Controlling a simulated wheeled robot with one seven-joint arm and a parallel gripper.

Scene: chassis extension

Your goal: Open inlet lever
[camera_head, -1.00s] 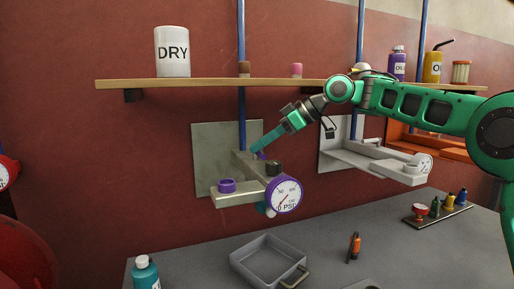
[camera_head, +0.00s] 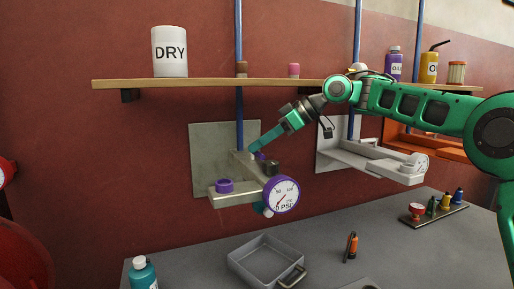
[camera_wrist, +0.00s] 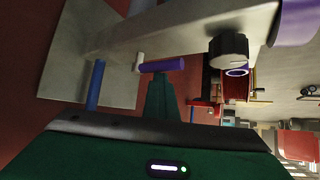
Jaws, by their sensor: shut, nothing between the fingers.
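A grey manifold block (camera_head: 238,197) is fixed to a metal plate (camera_head: 212,145) on the red wall. It carries a purple-rimmed pressure gauge (camera_head: 281,194), a purple cap (camera_head: 224,186) and a dark knob (camera_head: 270,168). A short purple lever (camera_wrist: 162,65) with a light pivot sticks out of the block in the wrist view; in the head view it is mostly hidden behind my gripper's tip. My gripper (camera_head: 256,148) is shut and empty. In the wrist view its fingertips (camera_wrist: 162,82) lie right by the lever; I cannot tell whether they touch it.
A blue pipe (camera_head: 239,100) runs down the wall behind the block. A wooden shelf (camera_head: 200,83) with a DRY canister (camera_head: 169,52) is above. A second white unit (camera_head: 375,160) is to the right. The bench (camera_head: 330,225) below holds a grey tray (camera_head: 266,262).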

